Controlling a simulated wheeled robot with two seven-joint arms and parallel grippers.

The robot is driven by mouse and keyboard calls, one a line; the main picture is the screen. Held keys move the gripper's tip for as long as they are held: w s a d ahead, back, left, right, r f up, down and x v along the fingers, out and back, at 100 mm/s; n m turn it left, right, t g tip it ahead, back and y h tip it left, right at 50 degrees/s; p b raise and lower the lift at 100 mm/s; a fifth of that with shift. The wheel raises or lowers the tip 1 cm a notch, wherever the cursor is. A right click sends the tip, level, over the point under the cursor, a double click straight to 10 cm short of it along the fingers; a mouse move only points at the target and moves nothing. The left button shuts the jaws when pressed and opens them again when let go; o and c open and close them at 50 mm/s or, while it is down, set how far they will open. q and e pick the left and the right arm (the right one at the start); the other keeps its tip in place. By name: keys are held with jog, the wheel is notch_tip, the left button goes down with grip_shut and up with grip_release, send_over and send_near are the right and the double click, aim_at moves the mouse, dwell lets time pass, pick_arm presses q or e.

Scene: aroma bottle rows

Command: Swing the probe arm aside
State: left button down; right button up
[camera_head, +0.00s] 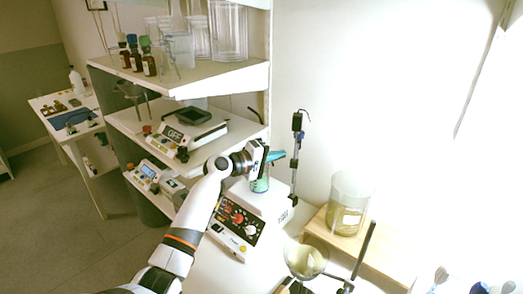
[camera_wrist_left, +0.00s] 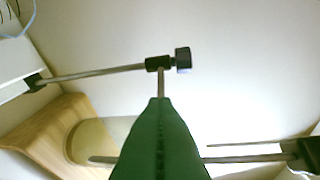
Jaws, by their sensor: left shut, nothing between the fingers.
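The probe arm is a thin metal rod (camera_wrist_left: 95,73) in the left wrist view, running from a black clamp (camera_wrist_left: 35,82) at the left to a black clamp with a knob (camera_wrist_left: 182,60). In the head view, the upright stand (camera_head: 296,160) rises beside the white hotplate stirrer (camera_head: 238,225), with a black cabled piece (camera_head: 297,122) at its top. My left gripper (camera_head: 278,155) is above the hotplate, close to the stand. Its green fingers (camera_wrist_left: 160,103) are shut and empty. They hide part of the rod below the knob; contact is unclear.
A glass jar (camera_head: 348,205) sits on a wooden step (camera_head: 375,262) at the right. A round flask (camera_head: 304,260) and a dark rod stand (camera_head: 364,250) are in front. Shelves (camera_head: 180,80) stand at left.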

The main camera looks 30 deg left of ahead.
aim_at(294, 161)
pick_arm(q)
jog(key=shift+w+d+f, duration=0.1)
jog(key=shift+w+d, duration=0.05)
jog(key=shift+d, duration=0.3)
jog(key=shift+w+d+f, duration=0.1)
jog(key=shift+w+d, duration=0.05)
jog(key=shift+d, duration=0.3)
pick_arm(e)
jog(key=shift+w+d+r, duration=0.15)
jog(key=shift+d+r, duration=0.3)
jog(key=shift+r, duration=0.05)
pick_arm(q)
jog(key=d, duration=0.1)
jog(key=d+p, duration=0.1)
jog(key=d, duration=0.2)
jog(key=shift+w+d+r, duration=0.1)
jog(key=shift+w, duration=0.25)
pick_arm(e)
jog(key=shift+s+r, duration=0.25)
jog(key=shift+r, duration=0.25)
pick_arm(q)
jog(key=shift+p, duration=0.3)
pick_arm(e)
jog(key=shift+a, duration=0.15)
